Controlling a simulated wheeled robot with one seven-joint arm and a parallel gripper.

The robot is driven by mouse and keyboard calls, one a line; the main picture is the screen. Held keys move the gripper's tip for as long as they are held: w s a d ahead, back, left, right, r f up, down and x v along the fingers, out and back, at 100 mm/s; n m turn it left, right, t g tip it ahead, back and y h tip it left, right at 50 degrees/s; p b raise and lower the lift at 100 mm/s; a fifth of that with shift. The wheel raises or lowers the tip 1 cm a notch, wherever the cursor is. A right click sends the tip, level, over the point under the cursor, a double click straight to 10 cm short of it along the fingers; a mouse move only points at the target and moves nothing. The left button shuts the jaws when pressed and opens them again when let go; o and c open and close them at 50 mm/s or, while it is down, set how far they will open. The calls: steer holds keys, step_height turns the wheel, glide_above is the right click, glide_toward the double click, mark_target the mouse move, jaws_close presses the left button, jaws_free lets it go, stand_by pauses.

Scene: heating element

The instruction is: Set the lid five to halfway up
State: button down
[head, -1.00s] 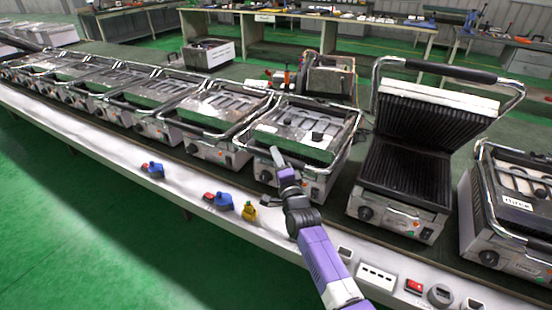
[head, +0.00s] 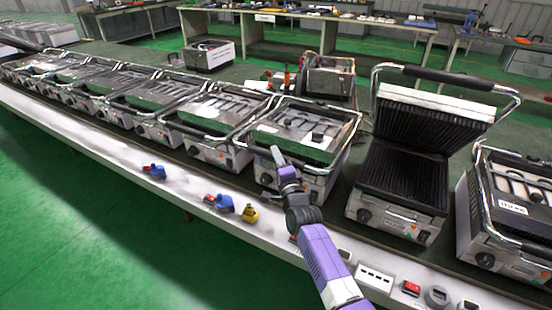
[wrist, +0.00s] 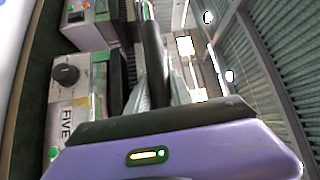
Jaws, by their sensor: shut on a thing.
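The grill marked FIVE (wrist: 67,125) shows its front panel and black knob in the wrist view. In the head view I take it to be the grill (head: 318,182) directly beyond my arm. Its lid (head: 290,135) is down, lying flat or nearly so over the base, with a chrome handle frame around it. My gripper (head: 278,157) is at the front of this lid, shut on the lid's handle. The fingertips and the exact contact are small and partly hidden. The purple gripper body fills the lower wrist view.
A grill with its lid raised (head: 440,110) stands just right, and another closed grill (head: 515,210) stands at the right edge. Several closed grills line the bench to the left. Blue (head: 222,204) and yellow (head: 249,214) parts lie on the white front ledge (head: 185,190).

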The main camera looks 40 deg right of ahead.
steer(key=w+d+r+p, duration=0.1)
steer(key=d+r, duration=0.4)
steer(key=r, duration=0.5)
steer(key=w+d+r+p, duration=0.2)
steer(key=d+r+p, duration=0.2)
steer(key=r, duration=0.6)
steer(key=w+d+r+p, duration=0.2)
steer(key=d+r, duration=0.4)
steer(key=r, duration=0.4)
steer(key=shift+w+r+m+p, duration=0.15)
steer(key=shift+r+m+p, duration=0.1)
steer(key=shift+m+p, duration=0.2)
steer(key=c, duration=1.5)
jaws_free()
steer(key=o, duration=0.3)
steer(key=shift+o, duration=0.4)
steer(key=shift+f, duration=0.25)
steer(key=v, duration=0.7)
steer(key=shift+s+a+b, duration=0.2)
steer(key=shift+s+b, duration=0.15)
steer(key=shift+b, duration=0.1)
